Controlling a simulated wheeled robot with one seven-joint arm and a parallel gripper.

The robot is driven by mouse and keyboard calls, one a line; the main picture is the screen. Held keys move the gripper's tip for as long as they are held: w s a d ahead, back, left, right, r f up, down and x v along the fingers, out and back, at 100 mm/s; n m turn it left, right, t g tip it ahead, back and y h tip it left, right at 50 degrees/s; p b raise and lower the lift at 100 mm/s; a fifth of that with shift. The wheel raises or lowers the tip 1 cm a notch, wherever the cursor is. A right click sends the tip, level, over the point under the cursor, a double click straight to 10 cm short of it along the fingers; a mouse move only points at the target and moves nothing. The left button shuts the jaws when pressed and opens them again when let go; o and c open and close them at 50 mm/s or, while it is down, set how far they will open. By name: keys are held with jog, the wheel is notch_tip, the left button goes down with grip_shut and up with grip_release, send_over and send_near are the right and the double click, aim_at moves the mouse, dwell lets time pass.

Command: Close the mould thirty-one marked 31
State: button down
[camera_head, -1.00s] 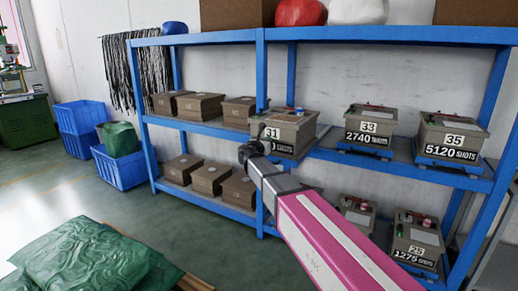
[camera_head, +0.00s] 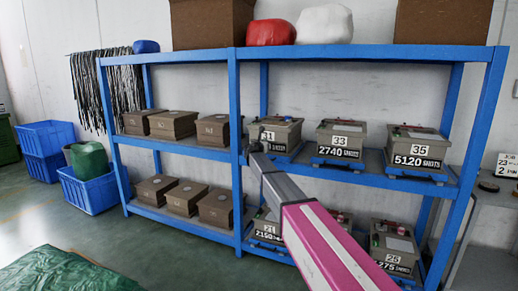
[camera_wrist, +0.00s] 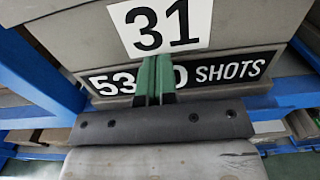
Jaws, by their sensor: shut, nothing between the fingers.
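The mould marked 31 (camera_head: 280,133) is a grey-brown box on the middle shelf of the blue rack, just right of the central upright. In the wrist view its front face fills the top, with the white 31 label (camera_wrist: 160,25) and a black shots plate (camera_wrist: 225,70) below it. My gripper (camera_wrist: 154,62) is shut and empty, its green fingertips in front of the shots plate, hiding part of the number. I cannot tell whether they touch it. In the head view my arm covers the mould's lower left front. The top of the mould is small and hard to read there.
Mould 33 (camera_head: 339,139) and mould 35 (camera_head: 417,150) stand to the right on the same shelf. The blue central upright (camera_head: 236,150) is close to my gripper's left. Plain boxes (camera_head: 172,124) fill the left bay. Green sheeting (camera_head: 65,270) lies at the lower left.

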jog(key=x, duration=0.6)
jog(key=shift+w+r, duration=0.1)
jog(key=shift+w, duration=0.15)
